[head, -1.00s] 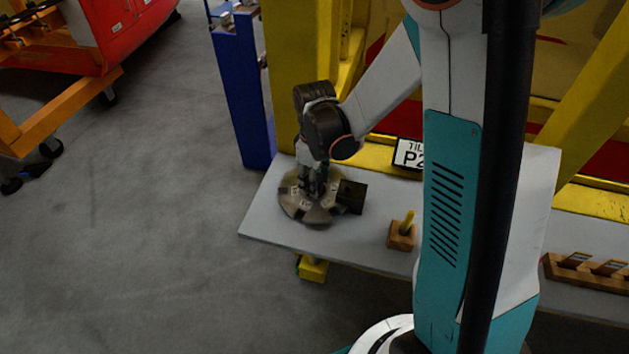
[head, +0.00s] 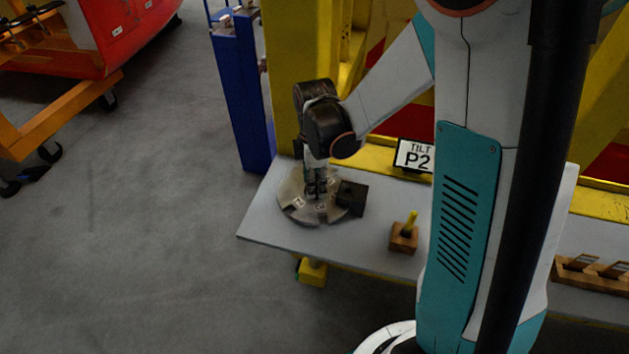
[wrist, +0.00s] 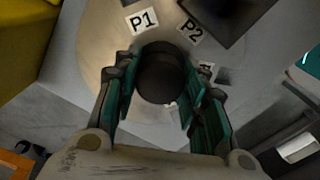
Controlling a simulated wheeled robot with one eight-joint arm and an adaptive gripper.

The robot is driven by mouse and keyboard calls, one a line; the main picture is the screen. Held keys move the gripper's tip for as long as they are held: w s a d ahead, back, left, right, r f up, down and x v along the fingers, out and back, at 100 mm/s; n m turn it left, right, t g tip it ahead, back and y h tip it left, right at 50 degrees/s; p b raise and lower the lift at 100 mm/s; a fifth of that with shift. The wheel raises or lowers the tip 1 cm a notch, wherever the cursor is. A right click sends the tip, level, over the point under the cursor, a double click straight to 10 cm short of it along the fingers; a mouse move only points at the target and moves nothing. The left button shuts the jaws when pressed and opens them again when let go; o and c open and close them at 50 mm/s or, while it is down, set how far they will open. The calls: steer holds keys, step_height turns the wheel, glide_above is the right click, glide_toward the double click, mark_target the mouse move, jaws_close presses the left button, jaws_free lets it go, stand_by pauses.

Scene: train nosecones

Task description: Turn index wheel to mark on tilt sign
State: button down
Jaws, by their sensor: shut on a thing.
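The index wheel (head: 291,209) is a round, metallic disc lying on the grey bench, with white labels on its face. In the wrist view its label P1 (wrist: 142,21) is at the upper left and P2 (wrist: 190,32) lies close to a dark block (wrist: 228,14). A third label is partly hidden by my right finger. My gripper (head: 316,192) points down at the wheel's centre, shut on the dark round knob (wrist: 161,74). The tilt sign (head: 415,156) stands at the back of the bench and reads "TILT P2".
The dark block (head: 352,197) sits at the wheel's right edge. A wooden block with a yellow peg (head: 404,236) stands to the right on the bench (head: 268,229). A wooden rack (head: 590,275) is at the far right. A blue post (head: 243,100) and yellow frame stand behind.

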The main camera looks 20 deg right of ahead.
stand_by(0.5)
steer(key=c, duration=1)
jaws_free()
step_height(320, 180, up, 12)
steer(key=shift+r, duration=0.1)
